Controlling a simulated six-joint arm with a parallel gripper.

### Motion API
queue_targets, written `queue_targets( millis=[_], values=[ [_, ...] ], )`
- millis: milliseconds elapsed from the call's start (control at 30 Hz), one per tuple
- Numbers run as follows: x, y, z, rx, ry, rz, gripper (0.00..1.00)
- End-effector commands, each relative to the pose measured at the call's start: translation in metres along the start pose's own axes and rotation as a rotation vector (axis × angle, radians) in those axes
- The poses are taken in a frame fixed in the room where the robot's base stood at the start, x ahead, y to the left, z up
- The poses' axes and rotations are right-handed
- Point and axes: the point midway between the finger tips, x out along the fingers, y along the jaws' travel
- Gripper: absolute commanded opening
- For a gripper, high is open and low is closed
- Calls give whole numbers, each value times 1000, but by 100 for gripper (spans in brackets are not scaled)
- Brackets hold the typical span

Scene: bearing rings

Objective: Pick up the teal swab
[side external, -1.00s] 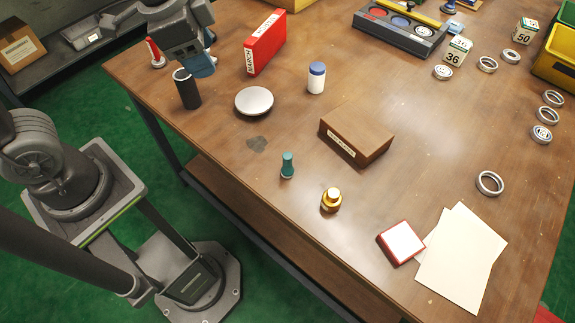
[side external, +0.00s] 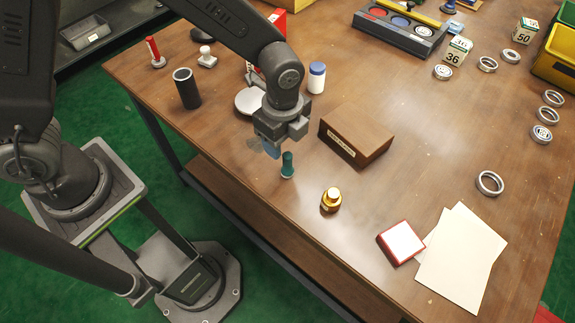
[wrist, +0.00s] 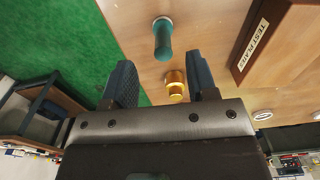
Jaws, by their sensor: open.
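The teal swab (side external: 287,166) is a small dark teal piece standing upright on the table near its front left edge. In the wrist view the teal swab (wrist: 163,40) shows beyond the fingertips, roughly in line with the gap between them. My gripper (side external: 270,148) is just behind and to the left of the swab in the side view, above the table. In the wrist view my gripper (wrist: 163,85) has its two blue fingers spread apart with nothing between them touching. I cannot tell the exact gap between fingers and swab.
A brass bottle (side external: 331,200) stands close to the right of the swab. A wooden box (side external: 356,138) lies behind it. A silver disc (side external: 247,101) and a white jar with a blue cap (side external: 316,78) stand farther back. A black cup (side external: 187,89) is at the left.

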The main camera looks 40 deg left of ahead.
Motion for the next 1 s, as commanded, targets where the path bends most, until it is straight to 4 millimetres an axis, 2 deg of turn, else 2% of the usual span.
queue_targets(
  millis=[100,333,600,900,1000],
  values=[
    [16,0,0,-1,-1,1,53],
    [31,0,-3,0,-1,2,53],
    [68,-2,-10,-1,-1,1,53],
    [73,-2,-10,-2,0,-2,53],
    [73,-2,-10,-2,0,-2,45]
  ],
)
